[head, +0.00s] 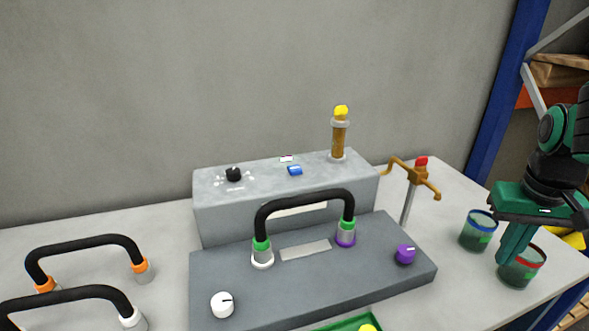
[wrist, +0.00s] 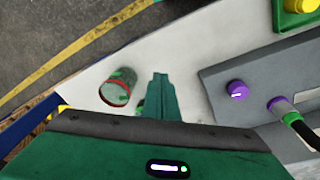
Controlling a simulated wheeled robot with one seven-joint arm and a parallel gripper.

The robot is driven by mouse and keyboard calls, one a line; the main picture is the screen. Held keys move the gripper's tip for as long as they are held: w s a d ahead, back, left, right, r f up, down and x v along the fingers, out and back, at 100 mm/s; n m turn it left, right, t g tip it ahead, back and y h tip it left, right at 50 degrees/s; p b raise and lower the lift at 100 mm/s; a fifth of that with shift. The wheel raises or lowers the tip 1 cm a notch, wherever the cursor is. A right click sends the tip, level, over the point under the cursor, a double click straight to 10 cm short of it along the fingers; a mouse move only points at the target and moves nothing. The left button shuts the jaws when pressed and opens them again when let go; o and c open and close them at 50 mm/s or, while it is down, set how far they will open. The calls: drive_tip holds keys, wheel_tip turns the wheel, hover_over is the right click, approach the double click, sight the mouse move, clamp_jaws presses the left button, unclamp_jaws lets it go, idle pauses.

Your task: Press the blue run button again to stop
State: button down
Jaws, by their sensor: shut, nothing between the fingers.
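The blue run button (head: 295,170) is a small blue block on top of the grey box (head: 225,215) at the back of the table. A small white and red label lies just behind it. My gripper (head: 512,258) is at the right of the head view, well to the right of the button and over the cups. Its green fingers are shut with nothing between them. In the wrist view my gripper (wrist: 160,78) points down beside a red-rimmed cup. The blue button is not visible in the wrist view.
A black hose (head: 305,196) arches over the grey base. A yellow-topped post (head: 339,135) and an orange tap (head: 408,178) with a red top stand right of the button. A blue-rimmed cup (head: 478,232) and a red-rimmed cup (head: 522,270) stand below my arm.

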drive_tip(key=w+a+r+n+t, duration=0.1)
drive_tip(key=w+a+r+n, duration=0.1)
drive_tip(key=w, duration=0.4)
drive_tip(key=w+a+r+n+t, duration=0.1)
drive_tip(key=w+a+r, duration=0.15)
drive_tip(key=w, duration=0.25)
wheel_tip(320, 180, up, 12)
drive_tip(key=n+t, duration=0.6)
drive_tip(key=n, duration=0.3)
hover_over(295, 170)
drive_tip(key=shift+s+f+y, duration=0.1)
drive_tip(key=shift+s+y, duration=0.1)
drive_tip(key=shift+y, duration=0.2)
drive_tip(key=shift+f, duration=4.4)
drive_tip(key=shift+f, duration=0.1)
drive_tip(key=shift+w+f, duration=0.1)
drive_tip(key=shift+f, duration=0.15)
